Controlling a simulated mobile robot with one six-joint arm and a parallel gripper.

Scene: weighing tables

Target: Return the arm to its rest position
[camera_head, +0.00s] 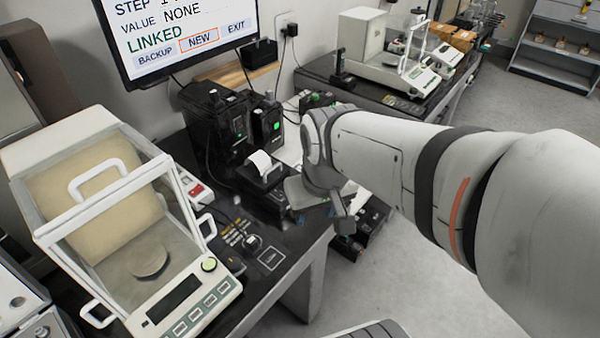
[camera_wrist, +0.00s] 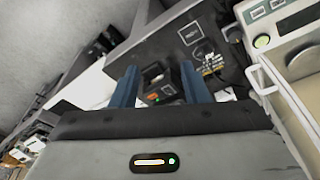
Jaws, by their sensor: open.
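My gripper shows in the wrist view (camera_wrist: 160,88) as two blue fingers held apart, with nothing between them. Beyond the gap is a small black printer with a green light (camera_wrist: 158,88). In the head view my white arm comes in from the right and reaches over the front edge of the black weighing table (camera_head: 285,262). The arm's end is beside the printer with its paper strip (camera_head: 262,165). The fingers themselves are hard to make out there.
A balance with a glass draft shield (camera_head: 120,220) stands on the table at left. A monitor (camera_head: 185,35) hangs above. Black devices (camera_head: 215,120) stand behind the printer. A second table (camera_head: 385,90) with another balance is at the back. Open floor (camera_head: 400,270) lies right of the near table.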

